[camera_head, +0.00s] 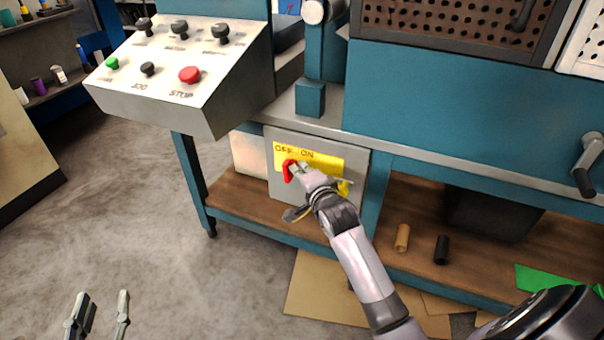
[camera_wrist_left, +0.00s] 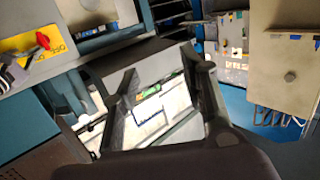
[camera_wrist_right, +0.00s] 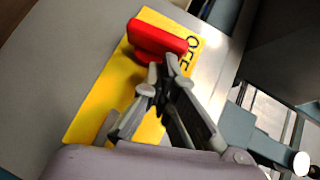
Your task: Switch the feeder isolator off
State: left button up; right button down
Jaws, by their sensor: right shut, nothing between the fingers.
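The feeder isolator is a grey box (camera_head: 355,160) under the blue bench, with a yellow plate (camera_head: 325,158) marked OFF at left and ON to its right. Its red handle (camera_head: 288,172) is on the left part of the plate, just below the word OFF. In the right wrist view the red handle (camera_wrist_right: 158,40) lies beside the OFF lettering. My right gripper (camera_head: 296,172) is shut and empty, its tips at the handle's side; I cannot tell whether they touch. It partly hides the plate. My left gripper (camera_head: 102,300) is open and empty, low over the floor at left.
A sloped control panel (camera_head: 205,105) with black knobs, a green button and a red STOP button stands above left of the isolator. A crank handle (camera_head: 588,165) is at far right. Tan and black cylinders (camera_head: 402,238) stand on the wooden lower shelf. The floor at left is clear.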

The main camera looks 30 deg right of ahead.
pick_arm(q)
jog(key=s+a+f+g+y+p, duration=0.1)
jog(key=s+a+f+g+p, duration=0.1)
jog(key=s+a+f+g, duration=0.2)
jog(key=s+a+f+g+y+p, duration=0.2)
jog(key=s+a+f+g+p, duration=0.1)
jog(key=s+f+g, duration=0.5)
jog(key=s+a+f, duration=0.1)
jog(key=s+f, duration=0.1)
jog(key=s, duration=0.2)
jog(key=shift+s+n+g+y, duration=0.3)
jog(key=shift+s+g, duration=0.1)
pick_arm(e)
jog(key=shift+w+a+r+n+g, duration=0.2)
jog(key=shift+r+n+g, duration=0.1)
jog(key=shift+n+g, duration=0.25)
dwell(0.4)
pick_arm(q)
jog(key=shift+s+a+r+p, duration=0.1)
jog(key=shift+a+r+p, duration=0.15)
jog(key=shift+r+p, duration=0.65)
pick_arm(e)
jog(key=shift+w+r+g, duration=0.1)
jog(key=shift+g, duration=0.15)
